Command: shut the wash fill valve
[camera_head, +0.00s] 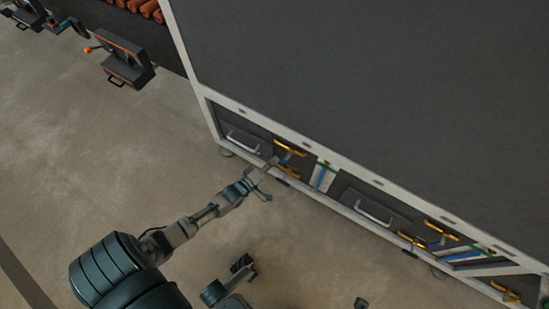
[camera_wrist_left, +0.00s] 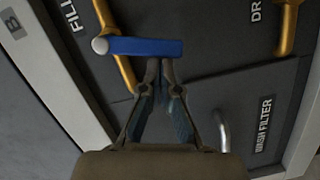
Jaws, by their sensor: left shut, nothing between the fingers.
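The valve with a blue lever (camera_wrist_left: 150,47) shows in the left wrist view, on a gold pipe (camera_wrist_left: 122,68). The lever lies crosswise to the pipe, with a pale round pivot at its left end. A partly cut-off label reading "FILL" (camera_wrist_left: 72,14) stands left of the pipe. My left gripper (camera_wrist_left: 160,66) is shut and empty, its fingertips just below the lever in the picture; I cannot tell whether they touch it. In the head view my left gripper (camera_head: 269,180) is at the low front of the large grey cabinet (camera_head: 370,80).
A "WASH FILTER" label (camera_wrist_left: 263,123) and a metal handle (camera_wrist_left: 222,130) sit on the panel nearby. Another gold pipe (camera_wrist_left: 288,28) is at the upper right. More gold pipes (camera_head: 440,230) run along the cabinet's base. Bare floor (camera_head: 90,170) lies left of the cabinet.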

